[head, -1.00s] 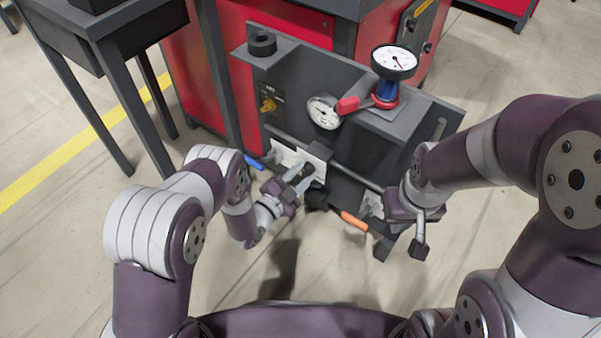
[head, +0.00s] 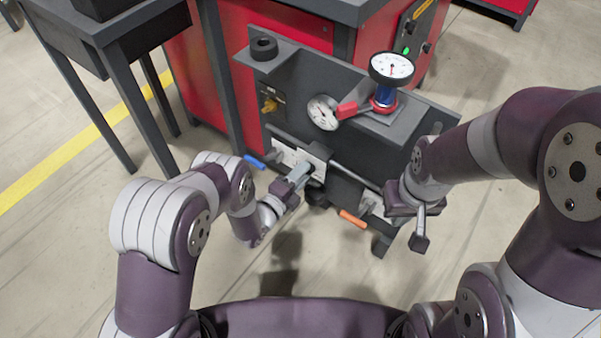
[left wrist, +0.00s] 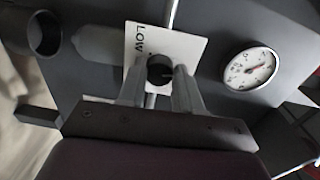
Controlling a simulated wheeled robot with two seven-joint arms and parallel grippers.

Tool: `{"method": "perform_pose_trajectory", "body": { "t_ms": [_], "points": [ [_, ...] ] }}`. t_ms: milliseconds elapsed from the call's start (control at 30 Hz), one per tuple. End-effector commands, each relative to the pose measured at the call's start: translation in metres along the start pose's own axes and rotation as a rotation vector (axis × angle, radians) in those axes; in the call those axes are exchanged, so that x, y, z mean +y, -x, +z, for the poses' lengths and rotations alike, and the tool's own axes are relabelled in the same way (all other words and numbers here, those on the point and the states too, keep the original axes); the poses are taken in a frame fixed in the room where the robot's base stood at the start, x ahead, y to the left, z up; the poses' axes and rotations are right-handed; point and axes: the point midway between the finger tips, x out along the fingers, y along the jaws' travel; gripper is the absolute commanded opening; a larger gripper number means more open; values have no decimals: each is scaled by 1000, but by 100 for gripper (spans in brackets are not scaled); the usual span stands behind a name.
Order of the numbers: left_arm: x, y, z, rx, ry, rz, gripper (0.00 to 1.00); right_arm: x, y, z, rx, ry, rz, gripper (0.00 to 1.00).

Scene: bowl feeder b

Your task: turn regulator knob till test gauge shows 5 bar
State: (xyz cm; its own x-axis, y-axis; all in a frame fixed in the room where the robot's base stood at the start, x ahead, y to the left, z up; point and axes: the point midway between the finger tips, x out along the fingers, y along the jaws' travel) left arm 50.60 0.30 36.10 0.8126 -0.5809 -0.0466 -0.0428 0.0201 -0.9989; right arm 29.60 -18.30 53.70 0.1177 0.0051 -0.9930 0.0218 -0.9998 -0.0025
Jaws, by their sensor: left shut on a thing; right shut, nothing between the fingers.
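My left gripper (head: 302,173) is at the white plate (head: 318,155) on the front of the dark stand. In the left wrist view its fingers (left wrist: 160,78) are shut on the dark round regulator knob (left wrist: 159,66), in front of a plate marked LOW. The knob is mostly hidden in the head view. A white gauge (head: 391,65) sits on a blue body on top of the stand; its scale is too small to read. A second gauge (head: 322,112) is on the panel and shows in the left wrist view (left wrist: 250,69). My right gripper (head: 420,241) is shut and empty, right of the stand.
A red lever (head: 347,110) juts left by the blue body (head: 385,95). A blue handle (head: 254,161) and an orange handle (head: 352,218) stick out low on the stand. A black ring (head: 264,45) sits on its upper left. A yellow selector (head: 270,105) is on the panel.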

Motion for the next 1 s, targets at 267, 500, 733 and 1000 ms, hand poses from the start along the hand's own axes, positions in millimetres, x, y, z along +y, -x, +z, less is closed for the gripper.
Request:
{"method": "perform_pose_trajectory", "body": {
  "t_ms": [267, 500, 733, 1000],
  "points": [
    [1, 1, 0, -5, -111, 3, 3, 0, 3, 0, 0, 0, 0, 0],
    [1, 1, 0, -7, -146, 3, 3, 0, 4, 0, 0, 0, 0, 0],
    [1, 1, 0, -7, -149, 3, 3, 0, 4, 0, 0, 0, 0, 0],
    [1, 1, 0, -7, -148, 3, 59, 0, 3, 0, 0, 0, 0, 0]
  ]
}}
